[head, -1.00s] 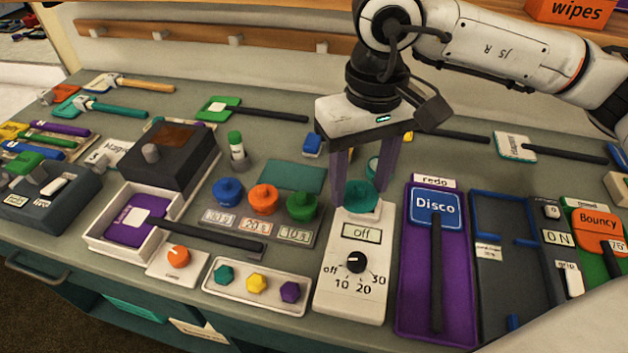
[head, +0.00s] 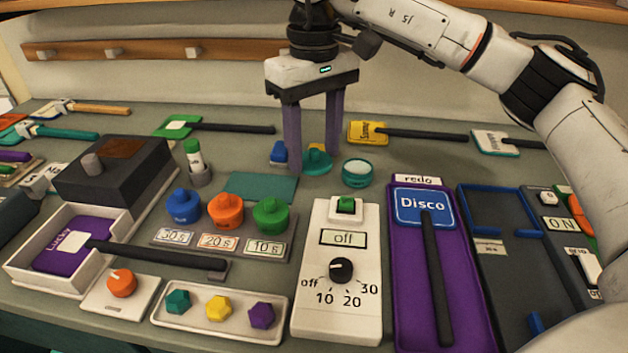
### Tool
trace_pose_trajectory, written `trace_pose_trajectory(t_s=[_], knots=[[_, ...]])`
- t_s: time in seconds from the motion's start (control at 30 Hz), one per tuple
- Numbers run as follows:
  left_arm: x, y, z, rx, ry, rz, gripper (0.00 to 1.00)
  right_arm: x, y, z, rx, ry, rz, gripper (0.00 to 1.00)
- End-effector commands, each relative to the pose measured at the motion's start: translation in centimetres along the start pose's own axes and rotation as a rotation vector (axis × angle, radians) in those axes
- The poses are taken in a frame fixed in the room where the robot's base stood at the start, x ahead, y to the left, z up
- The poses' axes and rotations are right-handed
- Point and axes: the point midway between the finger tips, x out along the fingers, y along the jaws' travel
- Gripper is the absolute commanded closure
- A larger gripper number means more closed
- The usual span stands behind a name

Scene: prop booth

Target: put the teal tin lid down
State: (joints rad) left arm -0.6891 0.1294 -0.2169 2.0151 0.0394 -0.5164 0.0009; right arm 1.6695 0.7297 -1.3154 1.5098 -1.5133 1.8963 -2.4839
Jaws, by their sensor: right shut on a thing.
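The teal tin lid (head: 318,161), round with a knob on top, is between the fingertips of my right gripper (head: 312,158). The gripper points down and is shut on it. The lid is low over the grey counter behind the timer; I cannot tell whether it touches the counter. The open teal tin (head: 357,174), pale inside, stands just to the right of the lid, apart from it. My left gripper is not in view.
A blue block (head: 278,152) and a yellow thing are close behind the lid. The white timer box (head: 337,300) with a green switch stands in front. A flat teal mat (head: 260,187) lies to the left. A yellow paddle (head: 368,133) lies behind the tin.

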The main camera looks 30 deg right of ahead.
Motion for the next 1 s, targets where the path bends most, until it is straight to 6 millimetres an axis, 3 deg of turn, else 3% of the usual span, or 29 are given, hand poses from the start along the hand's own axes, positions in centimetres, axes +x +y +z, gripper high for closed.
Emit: trace_pose_trajectory(t_s=[0.33, 0.8, 0.83, 0.93, 1.0], knots=[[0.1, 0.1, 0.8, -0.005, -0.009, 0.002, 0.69, 5.2, 0.0, 0.1, 0.001, 0.0, 0.0, 0.72], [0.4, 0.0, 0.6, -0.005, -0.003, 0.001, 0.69, 6.3, 0.0, 0.0, 0.001, 0.001, -0.001, 0.72], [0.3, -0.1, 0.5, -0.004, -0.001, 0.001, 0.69, 6.2, 0.0, 0.0, 0.001, 0.001, -0.001, 0.48], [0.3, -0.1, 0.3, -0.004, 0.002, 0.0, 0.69, 6.2, 0.0, 0.0, 0.001, 0.001, -0.001, 0.33], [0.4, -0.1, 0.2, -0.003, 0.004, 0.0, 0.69, 6.2, 0.0, 0.0, 0.001, 0.001, -0.001, 0.33]])
